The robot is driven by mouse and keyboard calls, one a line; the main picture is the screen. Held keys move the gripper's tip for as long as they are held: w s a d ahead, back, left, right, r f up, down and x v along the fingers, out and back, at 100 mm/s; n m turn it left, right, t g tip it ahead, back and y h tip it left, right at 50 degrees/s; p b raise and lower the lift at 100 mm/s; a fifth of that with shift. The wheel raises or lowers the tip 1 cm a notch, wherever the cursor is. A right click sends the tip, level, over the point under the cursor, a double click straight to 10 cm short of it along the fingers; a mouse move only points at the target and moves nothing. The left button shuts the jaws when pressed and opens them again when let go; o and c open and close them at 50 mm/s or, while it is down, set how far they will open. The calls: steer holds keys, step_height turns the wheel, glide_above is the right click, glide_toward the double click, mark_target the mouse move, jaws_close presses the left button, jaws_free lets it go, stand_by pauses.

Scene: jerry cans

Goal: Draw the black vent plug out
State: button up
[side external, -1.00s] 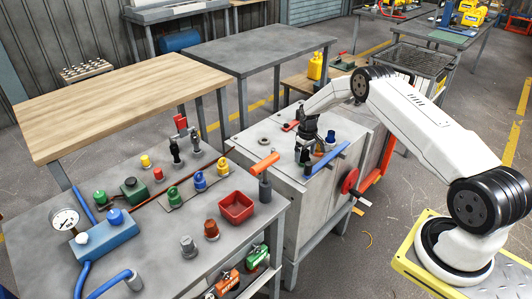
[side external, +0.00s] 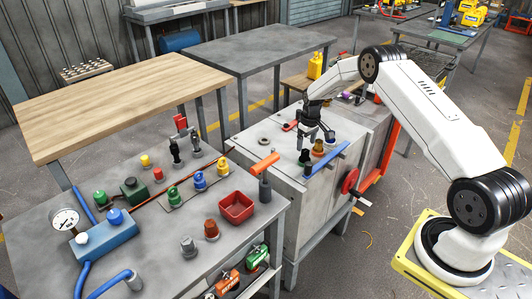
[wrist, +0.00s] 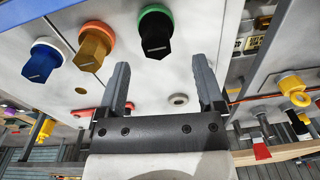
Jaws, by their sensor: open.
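The black vent plug (wrist: 157,34) has a faceted cap and a green ring at its base. It sits upright on the grey cabinet's top; in the side view it shows small and dark (side external: 304,158). My gripper (wrist: 164,72) is open and empty, its two fingers apart. In the wrist view the plug lies beyond the fingertips, between their lines, and no finger touches it. In the side view my gripper (side external: 318,138) hangs above the cabinet top near the plugs, and partly covers them.
A blue bar (side external: 327,159) and an orange-handled lever (side external: 265,164) are close by. The cabinet top (side external: 262,155) has free room at left.

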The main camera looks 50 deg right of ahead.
mark_target(306, 151)
steer(key=shift+s+a+r+n+t+y, duration=0.15)
steer(key=shift+n+t+y, duration=0.15)
steer(key=shift+n+t, duration=0.15)
steer(key=shift+s+r+n+t+y, duration=0.3)
steer(key=shift+s+r+n+t, duration=0.05)
steer(key=shift+n+t, duration=0.4)
steer(key=shift+s+d+r+n+t, duration=0.3)
steer(key=shift+n+t, duration=0.1)
steer(key=shift+t, duration=0.1)
steer(key=shift+s+d+r+n+t, duration=0.25)
steer(key=shift+s+d+n+t, duration=0.05)
steer(key=shift+s+n+t, duration=0.15)
steer(key=shift+f, duration=0.1)
steer(key=shift+x, duration=3.85)
steer(key=shift+d, duration=0.1)
jaws_close()
